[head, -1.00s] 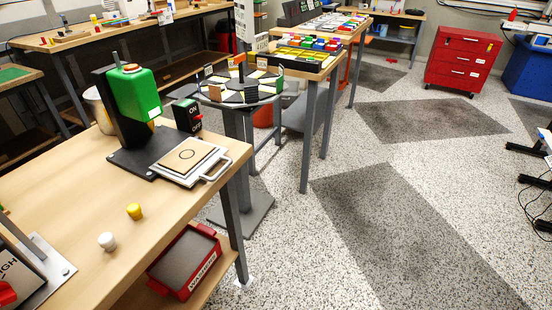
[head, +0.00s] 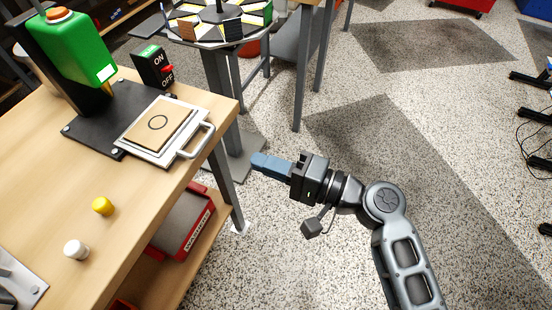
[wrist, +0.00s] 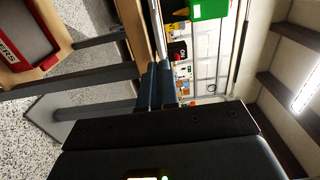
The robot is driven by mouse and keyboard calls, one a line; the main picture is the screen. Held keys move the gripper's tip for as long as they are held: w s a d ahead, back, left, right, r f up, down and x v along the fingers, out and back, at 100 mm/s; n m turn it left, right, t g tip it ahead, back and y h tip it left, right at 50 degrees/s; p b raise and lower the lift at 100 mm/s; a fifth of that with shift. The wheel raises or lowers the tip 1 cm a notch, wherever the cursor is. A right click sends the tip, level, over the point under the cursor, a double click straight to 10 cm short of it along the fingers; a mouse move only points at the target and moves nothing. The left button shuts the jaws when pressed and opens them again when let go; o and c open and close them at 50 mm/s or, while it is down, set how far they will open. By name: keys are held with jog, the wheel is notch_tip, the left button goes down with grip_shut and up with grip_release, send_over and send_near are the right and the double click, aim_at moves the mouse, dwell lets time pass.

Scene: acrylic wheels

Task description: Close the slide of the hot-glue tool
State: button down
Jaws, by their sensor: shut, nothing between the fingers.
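The hot-glue tool stands on the workbench, with a green body (head: 75,45) on a black stand and base plate (head: 95,124). Its slide (head: 138,140), a silver tray with a loop handle (head: 203,141), sticks out toward the bench's right edge. My gripper (head: 256,163) is in front of the bench's right edge, apart from the handle, with blue fingers together and empty. In the wrist view the fingers (wrist: 157,82) point toward the bench, and the green body (wrist: 208,8) shows at the top.
An ON/OFF switch box (head: 152,66) stands behind the slide. A red washers bin (head: 187,232) is on the lower shelf. A round table (head: 215,38) stands behind.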

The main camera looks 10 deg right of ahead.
jog(key=p, duration=0.2)
send_near(179, 134)
jog(key=shift+w+a, duration=0.15)
jog(key=shift+w, duration=0.05)
jog(key=b+x, duration=0.3)
jog(key=x, duration=0.5)
jog(key=shift+s, duration=0.1)
